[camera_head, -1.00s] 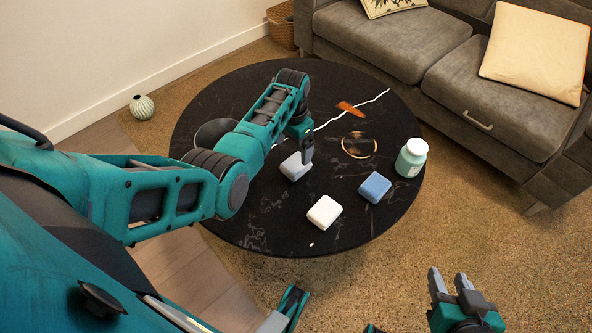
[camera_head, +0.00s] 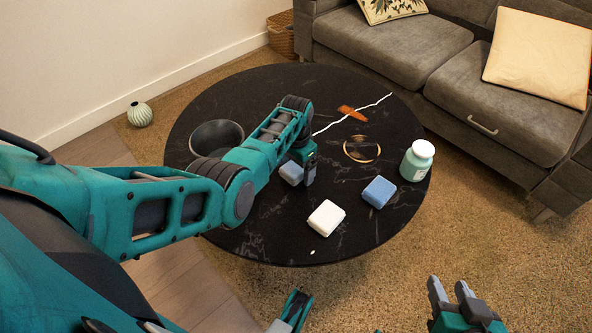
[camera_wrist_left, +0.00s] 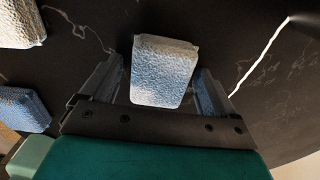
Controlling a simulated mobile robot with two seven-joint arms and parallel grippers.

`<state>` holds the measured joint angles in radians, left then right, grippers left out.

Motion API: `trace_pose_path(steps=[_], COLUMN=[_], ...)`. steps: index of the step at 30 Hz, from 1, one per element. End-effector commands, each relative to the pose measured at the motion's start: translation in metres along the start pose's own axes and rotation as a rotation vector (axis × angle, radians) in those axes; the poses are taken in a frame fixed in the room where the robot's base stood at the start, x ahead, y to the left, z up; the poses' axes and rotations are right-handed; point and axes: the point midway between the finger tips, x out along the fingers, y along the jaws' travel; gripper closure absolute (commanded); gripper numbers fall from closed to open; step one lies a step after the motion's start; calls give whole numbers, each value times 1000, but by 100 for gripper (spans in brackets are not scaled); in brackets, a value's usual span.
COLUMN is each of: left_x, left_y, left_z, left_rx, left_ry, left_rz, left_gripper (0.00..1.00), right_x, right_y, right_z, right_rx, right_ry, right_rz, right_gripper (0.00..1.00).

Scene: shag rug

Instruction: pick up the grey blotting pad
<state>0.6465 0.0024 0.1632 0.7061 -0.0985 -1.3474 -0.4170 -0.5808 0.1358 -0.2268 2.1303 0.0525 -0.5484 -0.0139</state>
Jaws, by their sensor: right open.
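The grey blotting pad (camera_head: 291,173) lies on the round black table, partly hidden by my left gripper (camera_head: 307,176) in the head view. In the left wrist view the pad (camera_wrist_left: 163,68) is between the two fingers, with a narrow dark gap on each side. My left gripper is open around it, and the fingers do not appear to press on it. My right gripper (camera_head: 450,291) is open and empty, low at the right in front of the table.
On the black table (camera_head: 270,235) are a white pad (camera_head: 326,217), a blue pad (camera_head: 378,191), a pale green jar (camera_head: 417,160), a dark bowl (camera_head: 216,138), a gold-rimmed ring shape (camera_head: 362,149) and an orange item (camera_head: 352,112). A grey sofa (camera_head: 500,100) stands behind.

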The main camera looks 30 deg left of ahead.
Motion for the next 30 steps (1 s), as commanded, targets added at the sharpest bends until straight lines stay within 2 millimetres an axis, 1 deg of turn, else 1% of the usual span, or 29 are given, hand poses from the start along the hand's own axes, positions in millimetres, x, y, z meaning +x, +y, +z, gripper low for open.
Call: trace_pose_path(steps=[1,2,15,24,26,30], left_x=[0,0,0,-3,-6,-20], left_y=[0,0,0,0,0,0], left_z=[0,0,0,0,0,0], left_rx=[0,0,0,0,0,0], left_ry=[0,0,0,0,1,2], left_rz=[0,0,0,0,-1,-1], left_gripper=[16,19,61,62,62,62], right_x=[0,0,1,0,-1,-5], right_y=[0,0,1,1,1,2], right_z=[0,0,4,2,0,-6], right_rx=[-1,-1,-7,-7,-7,-8], right_ry=[0,0,-7,-6,-5,-2], right_rz=[0,0,0,0,1,4], right_gripper=[57,57,57,57,57,57])
